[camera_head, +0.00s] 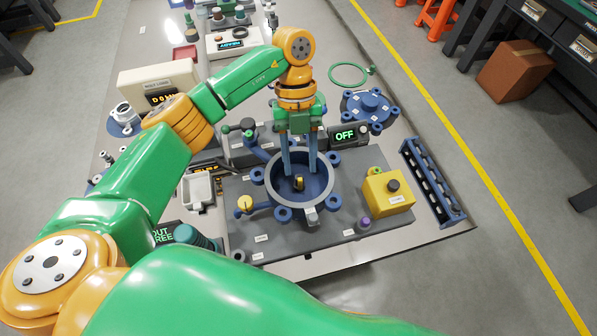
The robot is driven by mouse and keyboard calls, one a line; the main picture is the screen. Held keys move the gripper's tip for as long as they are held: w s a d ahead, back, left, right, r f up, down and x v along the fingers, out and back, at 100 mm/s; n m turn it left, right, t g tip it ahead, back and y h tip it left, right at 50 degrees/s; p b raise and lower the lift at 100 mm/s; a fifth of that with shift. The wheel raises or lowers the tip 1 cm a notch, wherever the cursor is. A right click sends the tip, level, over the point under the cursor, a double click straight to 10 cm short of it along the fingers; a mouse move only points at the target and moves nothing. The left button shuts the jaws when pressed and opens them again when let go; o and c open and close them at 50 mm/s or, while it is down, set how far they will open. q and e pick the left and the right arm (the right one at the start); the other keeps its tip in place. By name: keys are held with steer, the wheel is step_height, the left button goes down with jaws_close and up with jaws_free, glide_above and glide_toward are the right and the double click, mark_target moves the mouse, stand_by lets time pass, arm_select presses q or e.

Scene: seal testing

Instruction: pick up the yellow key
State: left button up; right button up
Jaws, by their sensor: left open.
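A small yellow and dark piece (299,184), which looks like the yellow key, is on the floor of a round blue chamber (328,193) with a grey rim. My left gripper (300,170) points down into the chamber from above. Its two long fingers are apart, one on each side above the small piece, with nothing visible between them. I cannot tell whether the fingertips touch the piece. A yellow round knob (245,203) is on an arm at the chamber's left. My right gripper is out of view.
A yellow box with a black button (388,192) stands right of the chamber, and a blue rack (432,180) lies beyond it. An OFF display (346,135) and a blue flanged lid (368,108) are behind. A white tray (198,188) is at left.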

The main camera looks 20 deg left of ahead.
mark_target(300, 179)
arm_select(q)
steer(key=shift+s+d+f+p, duration=0.2)
steer(key=shift+s+f, duration=0.25)
steer(key=shift+f, duration=0.15)
steer(key=shift+s+d+f+p, duration=0.2)
steer(key=shift+s+f, duration=0.2)
steer(key=shift+f, duration=0.2)
steer(key=shift+a+f, duration=0.15)
steer(key=shift+f, duration=0.25)
steer(key=shift+w+f, duration=0.1)
steer(key=shift+w, duration=0.15)
steer(key=shift+s, duration=0.1)
steer(key=c, duration=0.7)
jaws_close()
